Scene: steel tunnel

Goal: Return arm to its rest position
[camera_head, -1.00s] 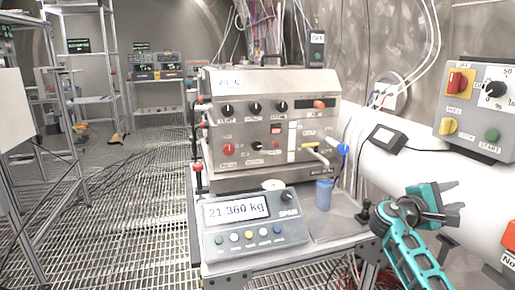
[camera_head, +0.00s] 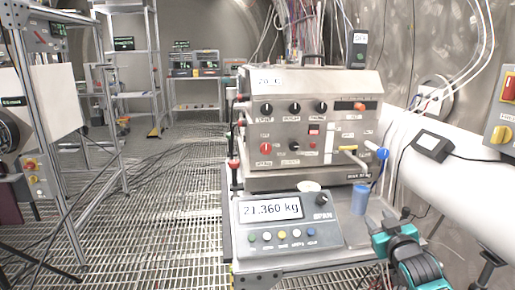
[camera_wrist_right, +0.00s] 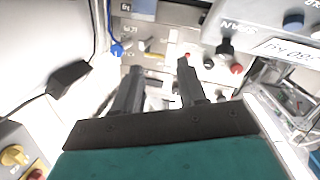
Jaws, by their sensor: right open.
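My right arm, teal and black, comes in at the lower right of the head view (camera_head: 396,246), in front of the bench's right corner. In the right wrist view, the two dark fingers of my right gripper (camera_wrist_right: 159,68) are apart with nothing held between them. The grey scale (camera_head: 287,225) reading 21.360 kg stands to the left of the arm. It also shows upside down in the wrist view (camera_wrist_right: 260,28). My left gripper is not in view.
A steel control box (camera_head: 305,118) with knobs stands behind the scale. A blue cup (camera_head: 360,199) stands near the arm. A white pipe (camera_head: 465,180) carries a black adapter (camera_head: 432,146). A wall panel (camera_head: 500,120) is at the right. The grated floor (camera_head: 165,205) is open at left.

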